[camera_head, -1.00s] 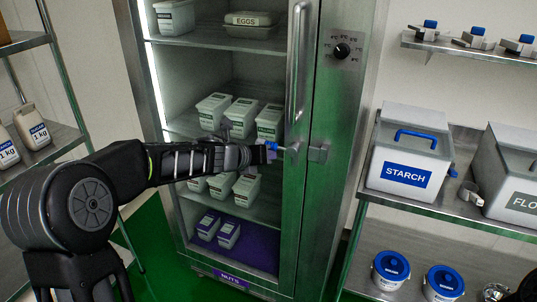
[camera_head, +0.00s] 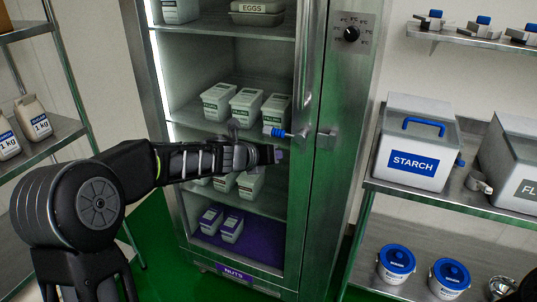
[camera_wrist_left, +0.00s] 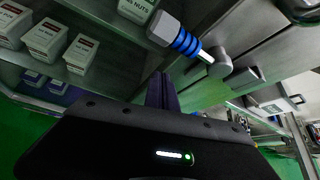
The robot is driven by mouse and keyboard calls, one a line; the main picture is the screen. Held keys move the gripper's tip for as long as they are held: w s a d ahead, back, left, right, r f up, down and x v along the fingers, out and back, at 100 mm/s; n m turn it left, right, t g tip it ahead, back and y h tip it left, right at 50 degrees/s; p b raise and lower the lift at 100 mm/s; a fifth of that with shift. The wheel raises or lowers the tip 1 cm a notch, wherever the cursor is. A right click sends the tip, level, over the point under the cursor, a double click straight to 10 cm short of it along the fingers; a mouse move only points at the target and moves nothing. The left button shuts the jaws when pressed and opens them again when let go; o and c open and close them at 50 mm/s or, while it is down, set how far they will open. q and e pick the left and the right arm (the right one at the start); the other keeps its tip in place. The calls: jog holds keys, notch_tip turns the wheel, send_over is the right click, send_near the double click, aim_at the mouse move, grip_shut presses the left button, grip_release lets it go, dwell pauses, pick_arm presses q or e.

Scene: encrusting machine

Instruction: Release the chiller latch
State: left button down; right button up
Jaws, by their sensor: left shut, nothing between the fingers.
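The chiller (camera_head: 340,90) has a glass door that looks closed, with a long vertical handle (camera_head: 303,60). Its latch lever (camera_head: 278,132) has a blue grip and a metal rod pointing left from a pivot on the door edge, beside a metal block (camera_head: 326,139) on the frame. In the left wrist view the lever (camera_wrist_left: 184,42) lies above and right of the fingers, fully visible. My left gripper (camera_head: 279,155) is shut and empty, just below the lever's blue grip. In the wrist view its dark fingers (camera_wrist_left: 161,90) appear apart from the lever.
White tubs (camera_head: 247,105) and egg boxes (camera_head: 259,12) stand on the chiller shelves behind the glass. A shelf with a starch bin (camera_head: 412,165) stands right; a rack with bags (camera_head: 35,118) stands left.

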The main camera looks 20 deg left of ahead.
pick_arm(q)
jog(key=d+p+v, duration=0.2)
jog(key=p+v, duration=0.1)
jog(key=v, duration=0.6)
jog(key=shift+s+a+r, duration=0.15)
jog(key=shift+s+r, duration=0.15)
jog(key=shift+s, duration=0.25)
jog(key=s+d+f+n+g+h, duration=0.1)
jog(key=s+d+f+n, duration=0.1)
jog(key=d+f+n, duration=0.4)
jog(key=s+d+f+n+g, duration=0.1)
jog(key=s+f+n, duration=0.1)
jog(key=f+n, duration=0.75)
jog(key=s+d+f+n+g+h, duration=0.1)
jog(key=s+d+f+n, duration=0.25)
jog(key=f+n, duration=0.45)
jog(key=s+d+f+n+g, duration=0.3)
jog(key=s+f+n, duration=0.3)
jog(key=s+f, duration=0.4)
jog(key=s+d+f+n+g+y, duration=0.1)
jog(key=s+d+f+n+g, duration=0.2)
jog(key=s+f, duration=0.7)
jog(key=s+n+g, duration=0.2)
jog(key=s+n, duration=0.1)
jog(key=s, duration=0.2)
jog(key=shift+s+d+f+n, duration=0.2)
jog(key=shift+s+d+n, duration=0.05)
jog(key=shift+s+n, duration=0.1)
